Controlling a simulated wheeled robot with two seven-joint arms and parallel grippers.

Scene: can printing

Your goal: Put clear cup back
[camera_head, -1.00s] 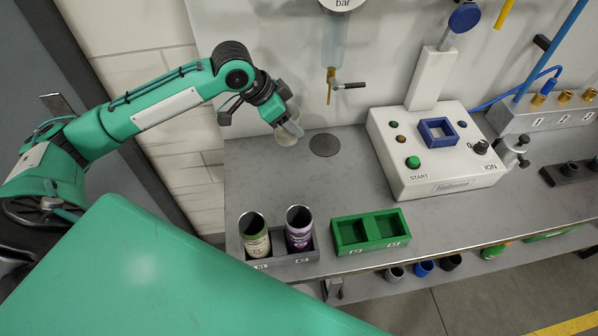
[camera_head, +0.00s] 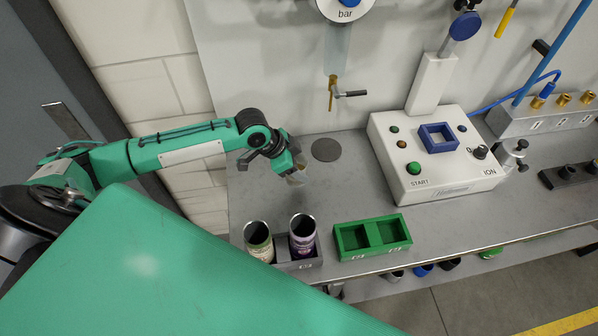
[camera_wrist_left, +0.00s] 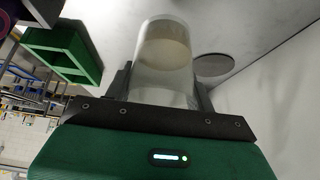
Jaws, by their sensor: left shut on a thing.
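My left gripper (camera_head: 296,177) is shut on the clear cup (camera_wrist_left: 162,65), which stands between the fingers in the left wrist view. The cup is transparent, with a pale beige content or tint in it. In the head view only a small, pale part of the cup (camera_head: 298,180) shows by the fingertips, above the bench. A dark round disc (camera_head: 326,150) lies flat on the bench behind and right of the gripper; it also shows in the left wrist view (camera_wrist_left: 213,65). My right gripper is not in view.
A dark holder (camera_head: 305,265) with two cans stands in front of the gripper. A green two-slot tray (camera_head: 371,236) is to its right. A white machine (camera_head: 435,180) with a START button stands farther right. A tap (camera_head: 333,95) hangs above the disc. The bench between is clear.

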